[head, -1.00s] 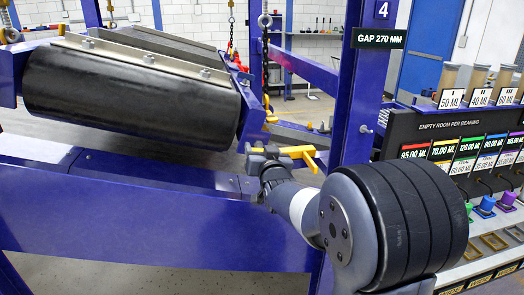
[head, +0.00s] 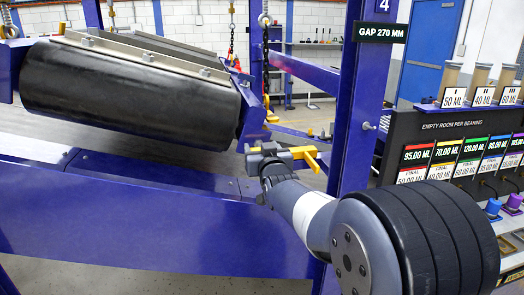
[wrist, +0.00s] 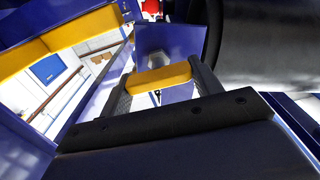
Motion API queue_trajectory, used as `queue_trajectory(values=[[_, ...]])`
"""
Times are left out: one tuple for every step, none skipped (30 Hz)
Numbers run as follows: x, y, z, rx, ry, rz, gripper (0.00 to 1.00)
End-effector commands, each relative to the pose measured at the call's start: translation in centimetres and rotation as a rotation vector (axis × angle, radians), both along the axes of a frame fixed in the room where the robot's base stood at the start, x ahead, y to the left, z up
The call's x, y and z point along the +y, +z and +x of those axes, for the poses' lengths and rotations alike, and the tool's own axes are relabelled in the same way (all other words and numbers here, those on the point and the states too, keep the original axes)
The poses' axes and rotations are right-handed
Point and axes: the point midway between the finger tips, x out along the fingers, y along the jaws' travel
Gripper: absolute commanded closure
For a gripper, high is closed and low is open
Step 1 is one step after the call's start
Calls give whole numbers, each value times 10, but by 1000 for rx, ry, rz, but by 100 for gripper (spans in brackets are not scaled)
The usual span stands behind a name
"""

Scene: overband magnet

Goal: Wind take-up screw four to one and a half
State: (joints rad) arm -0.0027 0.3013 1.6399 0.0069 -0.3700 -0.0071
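A blue post (head: 358,110) carries a "4" plate (head: 383,6) and a sign (head: 380,31) reading "GAP 270 MM". My gripper (head: 262,150) is at the blue frame just left of this post, beside a yellow part (head: 305,154). In the wrist view my gripper's two dark fingers (wrist: 162,88) stand on either side of a yellow handle (wrist: 158,77), which fills the space between them. The gripper looks shut on it. The screw's thread and any turn scale are not readable.
The black magnet drum (head: 130,88) hangs at left above a blue beam (head: 150,215). A chain (head: 265,60) hangs near my gripper. A panel (head: 460,125) with volume labels stands at right. Another yellow bar (wrist: 70,35) crosses the wrist view's upper left.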

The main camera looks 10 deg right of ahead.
Motion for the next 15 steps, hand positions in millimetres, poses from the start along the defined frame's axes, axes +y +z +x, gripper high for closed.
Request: queue_trajectory(values=[[0, 0, 0, 0, 0, 0, 35], [0, 0, 0, 0, 0, 0, 33], [0, 0, 0, 0, 0, 1, 29], [0, 0, 0, 0, 0, 1, 27], [0, 0, 0, 0, 0, 1, 24], [0, 0, 0, 0, 0, 1, 21], [0, 0, 0, 0, 0, 1, 19], [0, 0, 0, 0, 0, 1, 18], [0, 0, 0, 0, 0, 1, 18], [0, 0, 0, 0, 0, 1, 18], [0, 0, 0, 0, 0, 1, 18], [0, 0, 0, 0, 0, 1, 18], [0, 0, 0, 0, 0, 1, 18], [0, 0, 0, 0, 0, 1, 18], [0, 0, -1, -1, 0, 1, 18]])
